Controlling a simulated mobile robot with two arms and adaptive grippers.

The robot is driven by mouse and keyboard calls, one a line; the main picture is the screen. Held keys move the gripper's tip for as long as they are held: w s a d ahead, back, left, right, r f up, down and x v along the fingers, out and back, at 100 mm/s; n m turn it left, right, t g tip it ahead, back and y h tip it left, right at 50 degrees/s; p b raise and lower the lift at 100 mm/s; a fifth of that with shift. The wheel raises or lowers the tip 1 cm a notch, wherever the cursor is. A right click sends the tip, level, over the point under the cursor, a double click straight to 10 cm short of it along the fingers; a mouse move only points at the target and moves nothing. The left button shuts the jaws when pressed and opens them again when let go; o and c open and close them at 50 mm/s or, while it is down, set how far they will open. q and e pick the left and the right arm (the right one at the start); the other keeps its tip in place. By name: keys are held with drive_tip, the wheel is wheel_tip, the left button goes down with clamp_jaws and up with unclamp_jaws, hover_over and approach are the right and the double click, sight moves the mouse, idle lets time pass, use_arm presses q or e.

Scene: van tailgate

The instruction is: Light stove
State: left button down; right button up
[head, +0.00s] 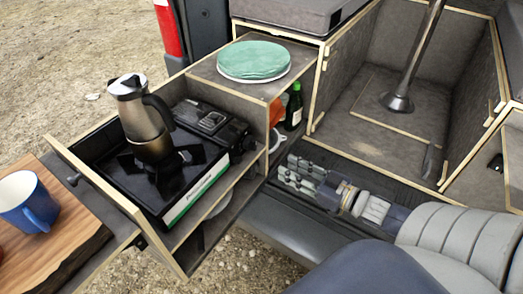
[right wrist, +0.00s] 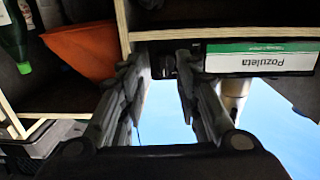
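The black camping stove (head: 190,190) sits in the pulled-out drawer at left in the head view. A metal moka pot (head: 146,115) with a black handle stands on its burner. In the right wrist view the stove's green and white label (right wrist: 262,58) appears upside down, with a small dark knob-like part (right wrist: 163,66) beside it. My right gripper (head: 287,173) is right of the stove, apart from it; its fingers (right wrist: 158,65) are spread, with the dark part ahead between them and nothing held. The flame area is hidden under the pot. My left gripper is not in view.
A wooden board (head: 75,230) with a blue mug (head: 30,203) is at the left. Green plates (head: 253,61) lie on the cabinet top. A green bottle (head: 293,108) and an orange item (right wrist: 82,50) are in the cabinet's open shelf, close to the right gripper.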

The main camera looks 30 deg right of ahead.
sight(256, 148)
drive_tip(key=shift+y, duration=0.6)
drive_tip(key=x, duration=0.3)
drive_tip(key=r+x, duration=0.1)
drive_tip(key=x, duration=0.3)
drive_tip(key=r+x, duration=0.1)
drive_tip(key=x, duration=0.2)
drive_tip(key=shift+w+d, duration=0.1)
drive_tip(key=shift+w, duration=0.15)
drive_tip(key=shift+c, duration=0.2)
clamp_jaws()
